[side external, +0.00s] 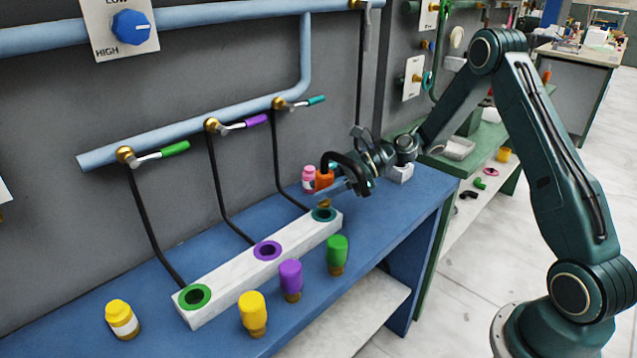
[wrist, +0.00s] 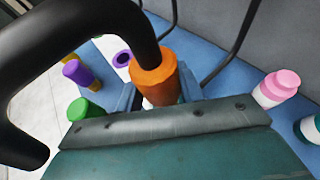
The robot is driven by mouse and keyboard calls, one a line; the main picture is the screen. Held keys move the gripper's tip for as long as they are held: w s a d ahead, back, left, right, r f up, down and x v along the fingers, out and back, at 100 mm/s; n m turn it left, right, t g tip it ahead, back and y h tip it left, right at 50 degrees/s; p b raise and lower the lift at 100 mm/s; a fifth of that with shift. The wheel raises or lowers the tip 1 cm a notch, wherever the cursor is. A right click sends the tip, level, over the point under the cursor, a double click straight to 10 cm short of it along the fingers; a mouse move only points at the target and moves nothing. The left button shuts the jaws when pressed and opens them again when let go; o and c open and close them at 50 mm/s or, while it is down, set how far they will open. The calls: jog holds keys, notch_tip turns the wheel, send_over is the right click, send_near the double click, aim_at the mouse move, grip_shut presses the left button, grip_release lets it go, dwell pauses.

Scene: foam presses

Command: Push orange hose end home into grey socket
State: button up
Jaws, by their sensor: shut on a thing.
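The orange hose end (side external: 324,179) is upright in my gripper (side external: 333,188), with a black hose (side external: 350,163) curving from its top. In the wrist view the orange hose end (wrist: 154,74) sits between the two blue-grey fingers of my gripper (wrist: 158,94). Its brass tip (side external: 325,203) points down just over the teal-ringed socket (side external: 323,215) at the far end of the pale grey block (side external: 215,295). I cannot tell whether the tip has entered the socket. The block also has a purple-ringed socket (side external: 267,251) and a green-ringed socket (side external: 195,297), both empty.
Yellow (side external: 252,312), purple (side external: 290,280) and green (side external: 337,254) hose ends stand in front of the block on the blue bench (side external: 390,225). A pink bottle (side external: 309,179) stands close behind my gripper. Black hoses run behind the block.

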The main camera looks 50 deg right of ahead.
notch_tip(320, 180, up, 14)
jog(key=shift+r, duration=0.2)
dwell(0.7)
jog(key=d+f+m+t+h, duration=0.2)
jog(key=d+f+m+h, duration=0.1)
jog(key=d, duration=0.8)
jog(key=d+f+m+t+h, duration=0.2)
jog(key=d+m+h, duration=0.3)
jog(key=d, duration=0.6)
jog(key=d+f+m+t+h, duration=0.2)
jog(key=d+f+m+h, duration=0.2)
jog(key=d, duration=0.7)
jog(key=shift+f, duration=0.5)
jog(key=shift+f, duration=0.15)
jog(key=shift+f, duration=2.75)
jog(key=shift+f, duration=1.55)
